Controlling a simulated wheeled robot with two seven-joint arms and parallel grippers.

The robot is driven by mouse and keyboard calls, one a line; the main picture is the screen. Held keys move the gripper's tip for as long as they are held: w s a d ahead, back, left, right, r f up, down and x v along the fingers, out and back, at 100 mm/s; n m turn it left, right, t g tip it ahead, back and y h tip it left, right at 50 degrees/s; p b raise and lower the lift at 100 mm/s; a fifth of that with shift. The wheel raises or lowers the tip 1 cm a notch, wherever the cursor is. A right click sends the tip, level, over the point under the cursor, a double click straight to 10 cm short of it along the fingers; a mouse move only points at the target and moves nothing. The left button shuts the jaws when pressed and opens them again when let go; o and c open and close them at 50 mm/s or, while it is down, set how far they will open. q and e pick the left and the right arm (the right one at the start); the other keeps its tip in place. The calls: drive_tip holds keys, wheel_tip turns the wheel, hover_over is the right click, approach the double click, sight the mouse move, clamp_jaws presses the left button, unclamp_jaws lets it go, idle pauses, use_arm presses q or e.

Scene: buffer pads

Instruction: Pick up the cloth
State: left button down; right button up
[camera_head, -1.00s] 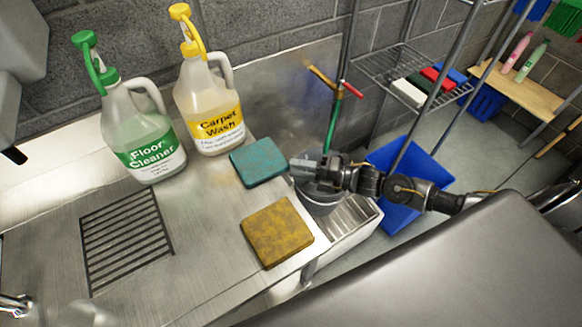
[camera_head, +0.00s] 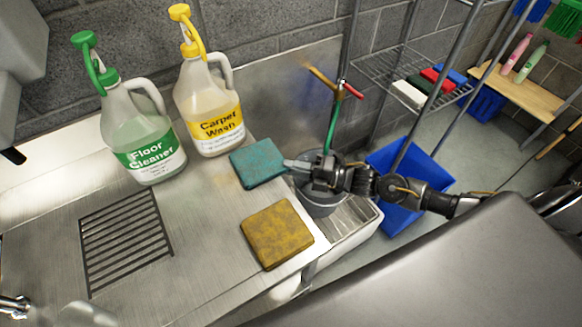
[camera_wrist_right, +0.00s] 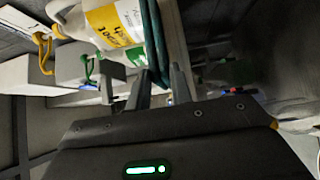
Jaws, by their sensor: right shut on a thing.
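A teal pad (camera_head: 257,163), which looks like the cloth, lies on the steel counter with its right edge at my right gripper (camera_head: 294,165). In the right wrist view the teal pad (camera_wrist_right: 153,40) shows edge-on between the two fingers of my right gripper (camera_wrist_right: 162,80). The fingers are shut on its edge. A yellow-brown pad (camera_head: 277,234) lies nearer on the counter, apart from the gripper. My left gripper is not in view.
A Floor Cleaner jug (camera_head: 142,140) and a Carpet Wash jug (camera_head: 210,105) stand behind the pads. A grey bucket (camera_head: 322,205) is below my right wrist. A drain grate (camera_head: 125,240) lies at left. A blue bin (camera_head: 400,215) stands beyond the counter.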

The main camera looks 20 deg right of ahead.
drive_tip(key=shift+f, duration=0.15)
clamp_jaws()
drive_tip(key=s+d+r+p, duration=0.7)
drive_tip(key=s+d, duration=0.1)
drive_tip(key=d, duration=0.3)
drive_tip(key=shift+s+d+r+p, duration=0.15)
drive_tip(key=shift+s+r+p, duration=0.05)
drive_tip(key=shift+r+p, duration=0.15)
drive_tip(key=w+a+r+m+t+h+b, duration=0.1)
drive_tip(key=w+a+r+m+t+h, duration=0.1)
drive_tip(key=a+r+h, duration=0.1)
drive_tip(key=w+a+r+m+t+h+b, duration=0.1)
drive_tip(key=w+a+r+m+t+h, duration=0.1)
drive_tip(key=a+r, duration=0.4)
wheel_tip(320, 180, up, 2)
drive_tip(key=shift+w+r+m+t+h, duration=0.25)
drive_tip(key=shift+w+m+t+h, duration=0.15)
drive_tip(key=shift+m+t+h, duration=0.1)
